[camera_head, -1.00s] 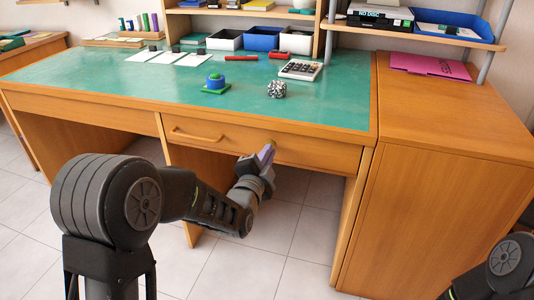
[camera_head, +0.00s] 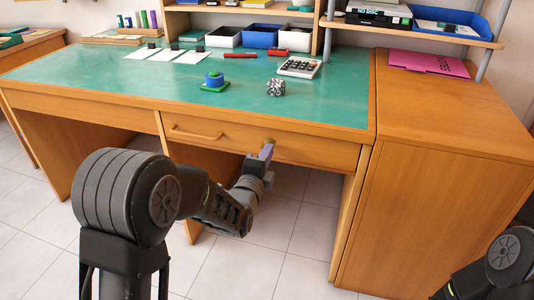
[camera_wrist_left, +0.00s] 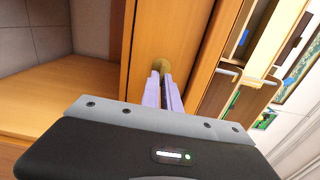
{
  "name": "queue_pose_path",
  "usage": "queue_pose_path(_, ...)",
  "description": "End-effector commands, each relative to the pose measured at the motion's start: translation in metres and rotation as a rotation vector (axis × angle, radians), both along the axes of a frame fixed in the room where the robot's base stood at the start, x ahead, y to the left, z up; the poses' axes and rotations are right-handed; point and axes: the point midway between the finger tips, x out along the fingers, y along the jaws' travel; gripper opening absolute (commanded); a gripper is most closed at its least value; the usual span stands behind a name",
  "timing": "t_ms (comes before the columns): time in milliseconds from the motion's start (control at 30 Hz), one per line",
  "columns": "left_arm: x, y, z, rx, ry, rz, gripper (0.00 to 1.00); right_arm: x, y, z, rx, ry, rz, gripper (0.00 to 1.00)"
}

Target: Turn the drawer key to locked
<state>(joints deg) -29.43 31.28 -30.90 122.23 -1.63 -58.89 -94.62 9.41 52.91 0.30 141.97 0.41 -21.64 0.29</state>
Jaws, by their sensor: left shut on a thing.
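The drawer (camera_head: 220,134) is closed under the green desk top, with a wooden bar handle (camera_head: 197,132) on its left part. My left gripper (camera_head: 267,150) is at the drawer front, right of the handle. In the left wrist view its pale purple fingers (camera_wrist_left: 164,88) are shut on the brass drawer key (camera_wrist_left: 162,65), whose round end shows at the fingertips. The fingers cover most of the key, so its turn angle cannot be told. My right gripper is out of view; only part of my right arm shows at the bottom right.
The green desk top (camera_head: 150,90) carries a blue and green round object (camera_head: 214,82), a patterned block (camera_head: 275,88) and a calculator (camera_head: 299,67). A wooden cabinet (camera_head: 430,200) stands at the right. The space below the drawer is open.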

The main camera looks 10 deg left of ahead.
Motion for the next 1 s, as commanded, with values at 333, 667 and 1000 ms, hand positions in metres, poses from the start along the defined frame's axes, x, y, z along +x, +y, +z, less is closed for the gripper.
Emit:
queue_pose_path(333, 0.0, -0.001, -0.001, 0.001, 0.001, -0.002, 0.16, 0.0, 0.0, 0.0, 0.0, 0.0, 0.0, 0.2)
queue_pose_path(667, 0.0, 0.0, 0.0, 0.0, 0.001, -0.001, 0.27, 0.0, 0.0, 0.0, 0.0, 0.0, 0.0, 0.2)
queue_pose_path(1000, -0.027, 0.002, 0.001, -0.001, 0.003, 0.0, 0.27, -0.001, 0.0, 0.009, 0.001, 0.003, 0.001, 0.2)
